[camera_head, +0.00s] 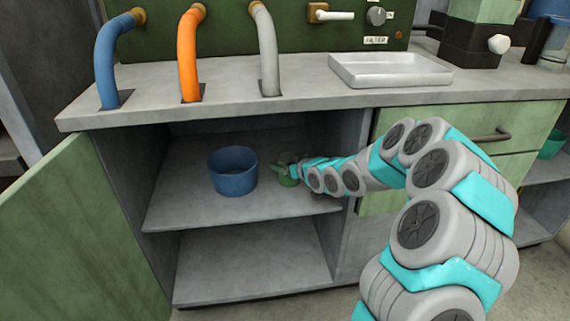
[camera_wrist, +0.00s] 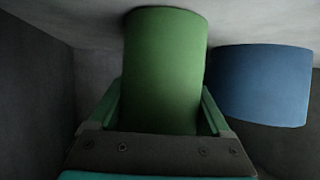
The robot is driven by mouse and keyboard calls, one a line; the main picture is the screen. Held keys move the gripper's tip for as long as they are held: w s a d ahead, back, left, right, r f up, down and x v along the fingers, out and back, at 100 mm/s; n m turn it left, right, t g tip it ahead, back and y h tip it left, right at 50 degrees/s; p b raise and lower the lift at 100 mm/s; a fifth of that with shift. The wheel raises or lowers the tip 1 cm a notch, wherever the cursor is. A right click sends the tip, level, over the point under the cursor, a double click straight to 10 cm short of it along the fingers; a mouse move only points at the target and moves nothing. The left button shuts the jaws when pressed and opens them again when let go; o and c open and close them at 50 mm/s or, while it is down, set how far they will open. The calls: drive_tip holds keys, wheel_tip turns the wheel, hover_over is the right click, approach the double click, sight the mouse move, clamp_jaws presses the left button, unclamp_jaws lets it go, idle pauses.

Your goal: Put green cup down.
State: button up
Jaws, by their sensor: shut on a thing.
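The green cup (camera_head: 288,181) is inside the open cabinet, at the upper shelf (camera_head: 185,214). In the wrist view the cup (camera_wrist: 165,70) fills the space between the two green fingers of my gripper (camera_wrist: 161,104). My gripper (camera_head: 283,170) is shut on the cup and reaches in from the right. The cup is at or very close to the shelf surface; I cannot tell whether its base touches. My gripper hides part of the cup in the head view.
A blue pot (camera_head: 232,171) stands on the same shelf, left of the cup; it shows close by in the wrist view (camera_wrist: 262,85). The cabinet's green door (camera_head: 85,235) is open at left. The shelf's front left is clear. A metal tray (camera_head: 390,72) rests on the counter above.

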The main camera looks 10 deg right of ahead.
drive_tip(key=shift+f, duration=0.1)
drive_tip(key=o, duration=1.5)
drive_tip(key=shift+c, duration=0.2)
drive_tip(key=shift+r, duration=0.25)
drive_tip(key=v, duration=1.2)
drive_tip(key=shift+s+f, duration=0.1)
